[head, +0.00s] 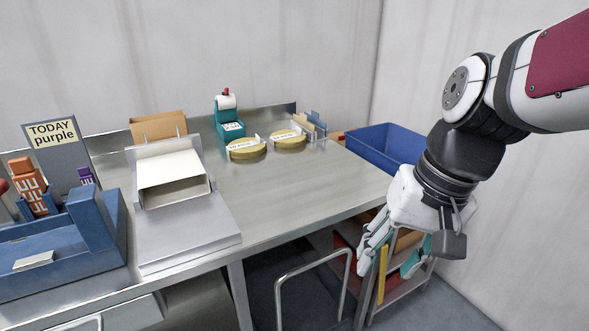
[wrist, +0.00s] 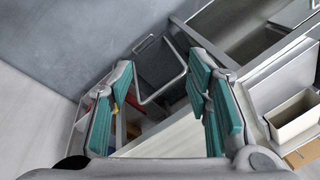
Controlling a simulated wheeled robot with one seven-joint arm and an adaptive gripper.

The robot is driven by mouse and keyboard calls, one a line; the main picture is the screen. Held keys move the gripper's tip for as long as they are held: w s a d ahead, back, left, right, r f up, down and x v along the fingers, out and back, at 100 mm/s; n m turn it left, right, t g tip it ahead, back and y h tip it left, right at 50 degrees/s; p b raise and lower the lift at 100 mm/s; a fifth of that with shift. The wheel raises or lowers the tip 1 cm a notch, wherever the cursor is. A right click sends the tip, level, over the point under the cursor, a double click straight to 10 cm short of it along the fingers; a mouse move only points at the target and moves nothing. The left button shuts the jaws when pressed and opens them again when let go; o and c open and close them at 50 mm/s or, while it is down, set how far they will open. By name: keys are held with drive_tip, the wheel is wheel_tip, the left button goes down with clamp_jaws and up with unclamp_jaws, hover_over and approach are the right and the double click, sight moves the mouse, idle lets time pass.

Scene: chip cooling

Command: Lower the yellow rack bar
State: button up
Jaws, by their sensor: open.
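The yellow rack bar (head: 382,274) stands upright at the front of a low rack (head: 408,285) under the right end of the table. My gripper (head: 408,255) hangs just above and in front of this rack, its fingers pointing down, and partly covers it. In the wrist view my gripper (wrist: 161,76) is open, its teal pads wide apart with nothing between them. A small yellow patch (wrist: 116,110) shows beside the left finger there; most of the bar is hidden. I cannot tell whether the gripper touches the bar.
The metal table (head: 290,205) edge lies left of my gripper. A bent metal handle (head: 312,262) stands left of the rack, also in the wrist view (wrist: 183,72). A blue bin (head: 375,146) sits behind my gripper. Red and teal items lie in the rack.

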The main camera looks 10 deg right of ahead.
drive_tip(key=w+d+f+m+y+b, duration=0.2)
drive_tip(key=w+f+m+y+b, duration=0.3)
drive_tip(key=w+f, duration=0.75)
drive_tip(key=m+t+b, duration=1.5)
drive_tip(key=m+b, duration=0.4)
drive_tip(key=m, duration=0.2)
approach(385, 260)
drive_tip(key=shift+h, duration=0.4)
drive_tip(key=b+x, duration=0.1)
drive_tip(key=x, duration=0.2)
drive_tip(key=b+x, duration=0.1)
drive_tip(key=x, duration=0.2)
drive_tip(key=b+x, duration=0.1)
drive_tip(key=x, duration=0.2)
drive_tip(key=shift+a+r+b, duration=0.15)
drive_tip(key=shift+a+b, duration=0.1)
drive_tip(key=shift+b, duration=0.1)
clamp_jaws()
